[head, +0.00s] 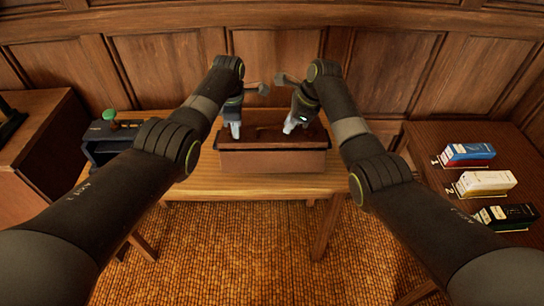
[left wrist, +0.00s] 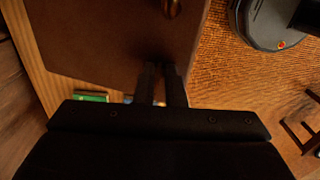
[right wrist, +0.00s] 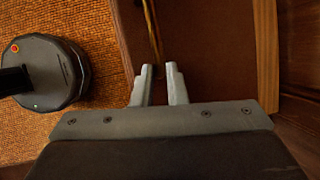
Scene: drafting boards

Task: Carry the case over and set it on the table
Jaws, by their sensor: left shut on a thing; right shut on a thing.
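The case (head: 272,160) is a long brown box with a dark top, in the middle of the head view over the wooden table (head: 190,184). I cannot tell whether its underside touches the tabletop. My left gripper (head: 235,130) is shut on the case at the left part of its top. My right gripper (head: 291,124) is shut on it right of centre. The exact grip points are hidden.
A dark device with a green knob (head: 110,117) stands at the table's left. A wooden cabinet (head: 40,150) is at far left. On the right, a side table (head: 430,140) holds a blue-and-red box (head: 468,152), a white box (head: 486,182) and a black box (head: 507,214). Panelled wall behind.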

